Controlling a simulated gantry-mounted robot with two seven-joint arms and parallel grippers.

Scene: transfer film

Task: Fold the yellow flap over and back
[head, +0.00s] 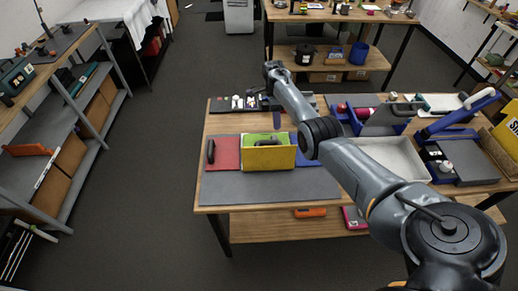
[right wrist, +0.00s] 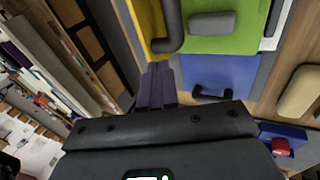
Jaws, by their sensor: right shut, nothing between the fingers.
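The yellow flap (head: 268,158) stands raised in the middle of the row of panels, its broad face toward the head camera. A black handle (head: 267,143) shows at its top edge. A green panel (head: 281,137) shows just behind it. In the right wrist view the yellow flap (right wrist: 149,20) is at the top, with its dark handle (right wrist: 172,28) beside the green panel (right wrist: 240,35). My right gripper (head: 276,122) is shut and empty, behind the flap; its purple fingers (right wrist: 157,72) point toward the handle. I cannot tell whether they touch the flap. My left gripper is out of view.
A red panel (head: 225,152) with a black handle lies left of the flap, and a blue panel (head: 303,158) lies to its right. The grey mat (head: 265,188) in front is clear. Blue bins and a white tray (head: 397,157) crowd the right side.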

